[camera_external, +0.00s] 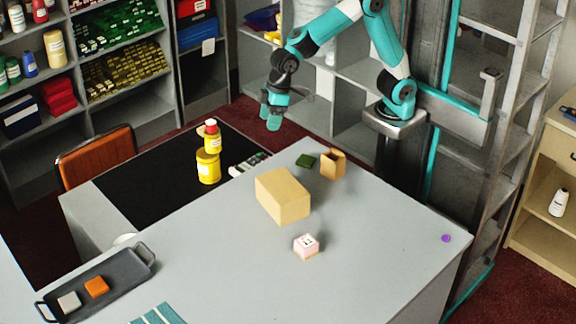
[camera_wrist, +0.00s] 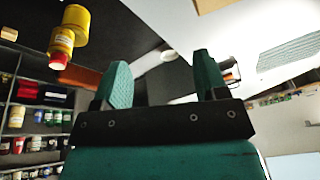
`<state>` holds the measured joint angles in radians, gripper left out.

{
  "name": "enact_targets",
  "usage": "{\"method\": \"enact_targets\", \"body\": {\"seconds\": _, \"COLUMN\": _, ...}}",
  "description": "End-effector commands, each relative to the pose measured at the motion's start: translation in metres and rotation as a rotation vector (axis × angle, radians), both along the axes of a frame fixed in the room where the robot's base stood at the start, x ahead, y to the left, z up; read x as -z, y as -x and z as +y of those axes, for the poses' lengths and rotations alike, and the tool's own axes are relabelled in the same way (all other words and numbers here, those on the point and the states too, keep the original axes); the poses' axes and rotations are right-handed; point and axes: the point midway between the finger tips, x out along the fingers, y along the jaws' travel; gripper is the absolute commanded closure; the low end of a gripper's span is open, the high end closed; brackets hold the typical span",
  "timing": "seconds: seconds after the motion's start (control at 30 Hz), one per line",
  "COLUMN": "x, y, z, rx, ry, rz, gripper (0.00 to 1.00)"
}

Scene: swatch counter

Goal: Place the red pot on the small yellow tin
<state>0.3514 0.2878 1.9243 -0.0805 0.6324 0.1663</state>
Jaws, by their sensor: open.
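The red pot (camera_external: 211,129), with a pale top, stands upright on the small yellow tin (camera_external: 213,145). That tin stands on a larger yellow tin (camera_external: 208,170) on the black mat. The stack also shows upside down at the upper left of the wrist view: red pot (camera_wrist: 59,61), small yellow tin (camera_wrist: 63,40), larger tin (camera_wrist: 77,20). My gripper (camera_external: 271,114) is open and empty, in the air to the right of the stack and apart from it. Its two teal fingers (camera_wrist: 163,76) are spread in the wrist view with nothing between them.
The black mat (camera_external: 140,185) is mostly clear left of the stack. A grey tray (camera_external: 120,274) is at front left; a chair (camera_external: 97,157) stands behind.

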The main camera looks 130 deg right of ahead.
Motion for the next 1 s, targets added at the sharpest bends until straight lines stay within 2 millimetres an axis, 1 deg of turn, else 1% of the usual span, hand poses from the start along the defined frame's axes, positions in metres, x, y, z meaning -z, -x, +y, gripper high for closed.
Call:
{"method": "enact_targets", "body": {"seconds": 0.03, "x": -0.01, "y": 0.017, "z": 0.056, "rx": -0.143, "ry": -0.024, "rz": 0.004, "gripper": 0.34}}
{"method": "enact_targets", "body": {"seconds": 0.07, "x": -0.014, "y": 0.03, "z": 0.086, "rx": -0.226, "ry": -0.039, "rz": 0.009, "gripper": 0.34}}
{"method": "enact_targets", "body": {"seconds": 0.1, "x": -0.018, "y": 0.05, "z": 0.123, "rx": -0.338, "ry": -0.06, "rz": 0.015, "gripper": 0.34}}
{"method": "enact_targets", "body": {"seconds": 0.13, "x": -0.02, "y": 0.068, "z": 0.149, "rx": -0.421, "ry": -0.076, "rz": 0.024, "gripper": 0.34}}
{"method": "enact_targets", "body": {"seconds": 0.17, "x": -0.022, "y": 0.087, "z": 0.172, "rx": -0.501, "ry": -0.09, "rz": 0.029, "gripper": 0.34}}
{"method": "enact_targets", "body": {"seconds": 0.2, "x": -0.024, "y": 0.113, "z": 0.2, "rx": -0.606, "ry": -0.109, "rz": 0.037, "gripper": 0.34}}
{"method": "enact_targets", "body": {"seconds": 0.27, "x": -0.024, "y": 0.152, "z": 0.232, "rx": -0.747, "ry": -0.135, "rz": 0.051, "gripper": 0.34}}
{"method": "enact_targets", "body": {"seconds": 0.3, "x": -0.024, "y": 0.177, "z": 0.248, "rx": -0.83, "ry": -0.149, "rz": 0.06, "gripper": 0.34}}
{"method": "enact_targets", "body": {"seconds": 0.33, "x": -0.023, "y": 0.194, "z": 0.258, "rx": -0.886, "ry": -0.16, "rz": 0.065, "gripper": 0.34}}
{"method": "enact_targets", "body": {"seconds": 0.4, "x": -0.021, "y": 0.227, "z": 0.273, "rx": -0.992, "ry": -0.179, "rz": 0.077, "gripper": 0.34}}
{"method": "enact_targets", "body": {"seconds": 0.43, "x": -0.02, "y": 0.238, "z": 0.278, "rx": -1.026, "ry": -0.185, "rz": 0.082, "gripper": 0.34}}
{"method": "enact_targets", "body": {"seconds": 0.5, "x": -0.019, "y": 0.256, "z": 0.284, "rx": -1.08, "ry": -0.196, "rz": 0.09, "gripper": 0.34}}
{"method": "enact_targets", "body": {"seconds": 0.53, "x": -0.018, "y": 0.26, "z": 0.285, "rx": -1.095, "ry": -0.198, "rz": 0.09, "gripper": 0.34}}
{"method": "enact_targets", "body": {"seconds": 0.63, "x": -0.017, "y": 0.266, "z": 0.287, "rx": -1.113, "ry": -0.201, "rz": 0.095, "gripper": 0.34}}
{"method": "enact_targets", "body": {"seconds": 1.0, "x": -0.018, "y": 0.265, "z": 0.286, "rx": -1.108, "ry": -0.202, "rz": 0.094, "gripper": 0.34}}
